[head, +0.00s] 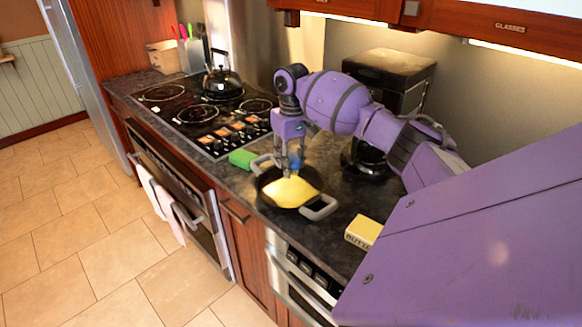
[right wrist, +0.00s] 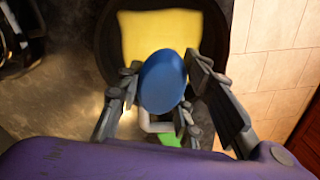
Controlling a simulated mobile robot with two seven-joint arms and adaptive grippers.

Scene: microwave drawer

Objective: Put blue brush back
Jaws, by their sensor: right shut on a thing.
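The blue brush (head: 297,172) is between the fingers of my right gripper (head: 289,167), which is shut on it over the pan. In the right wrist view its rounded blue end (right wrist: 162,80) sits between the two fingers; the rest of it is hidden. The dark pan (head: 265,180) stands on the counter with a yellow, flat piece (head: 293,191) in it. I cannot tell whether the brush touches the yellow piece. My left gripper is not in view.
A green item (head: 242,158) lies left of the pan, and a butter box (head: 363,232) lies to its right. A kettle (head: 221,83) stands on the stove (head: 198,114). A utensil holder with pink and green handles (head: 196,58) is behind it. A dark microwave-like box (head: 390,75) stands at the back.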

